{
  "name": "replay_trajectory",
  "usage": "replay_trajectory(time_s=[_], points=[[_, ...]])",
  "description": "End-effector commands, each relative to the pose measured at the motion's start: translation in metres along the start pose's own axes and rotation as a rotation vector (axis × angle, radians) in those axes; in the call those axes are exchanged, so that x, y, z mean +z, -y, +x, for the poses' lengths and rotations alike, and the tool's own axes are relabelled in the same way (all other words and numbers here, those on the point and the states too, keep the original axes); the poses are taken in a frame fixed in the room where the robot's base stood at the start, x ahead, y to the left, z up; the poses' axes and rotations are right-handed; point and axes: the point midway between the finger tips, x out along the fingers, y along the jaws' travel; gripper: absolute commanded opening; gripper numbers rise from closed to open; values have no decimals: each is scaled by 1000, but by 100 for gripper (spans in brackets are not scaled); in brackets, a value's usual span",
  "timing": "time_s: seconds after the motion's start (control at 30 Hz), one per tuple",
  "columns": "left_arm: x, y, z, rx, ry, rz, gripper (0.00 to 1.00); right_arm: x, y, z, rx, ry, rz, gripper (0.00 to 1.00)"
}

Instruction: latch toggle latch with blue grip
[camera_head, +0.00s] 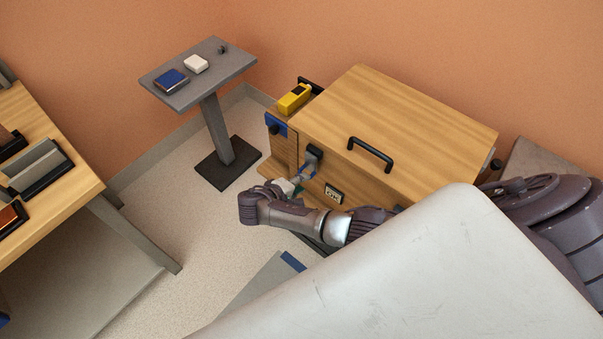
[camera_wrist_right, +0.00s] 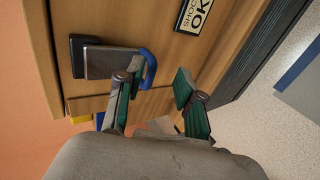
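The toggle latch (camera_head: 314,156) is on the front of a wooden case (camera_head: 420,115), near its left end. In the right wrist view the latch shows as a grey metal plate (camera_wrist_right: 112,64) on a black base, with a curved blue grip (camera_wrist_right: 150,68) at its end. My right gripper (camera_wrist_right: 156,82) is open, with green-padded fingers. In the wrist view the blue grip appears between the fingertips, nearer the left one; I cannot tell whether they touch. My left gripper is not in view.
The case has a black top handle (camera_head: 370,154) and an OK label (camera_head: 333,194). A yellow device (camera_head: 294,98) sits at its left. A grey pedestal table (camera_head: 178,92) holds small items. A wooden bench (camera_head: 62,215) stands at left; floor between is clear.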

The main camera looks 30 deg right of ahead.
Motion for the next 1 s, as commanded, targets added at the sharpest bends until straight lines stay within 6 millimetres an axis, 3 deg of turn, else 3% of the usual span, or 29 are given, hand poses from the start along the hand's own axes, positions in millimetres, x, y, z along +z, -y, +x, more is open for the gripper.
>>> replay_trajectory(time_s=[0.3, 0.5, 0.7, 1.0], points=[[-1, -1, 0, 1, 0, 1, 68, 0, 1, -67, -5, -2, 1, 37], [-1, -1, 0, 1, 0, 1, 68, 0, 1, -98, -4, -1, 0, 37], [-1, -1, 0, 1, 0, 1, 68, 0, 1, -109, -3, 0, 0, 37], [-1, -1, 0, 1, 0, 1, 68, 0, 0, -109, -3, 0, 0, 37]])
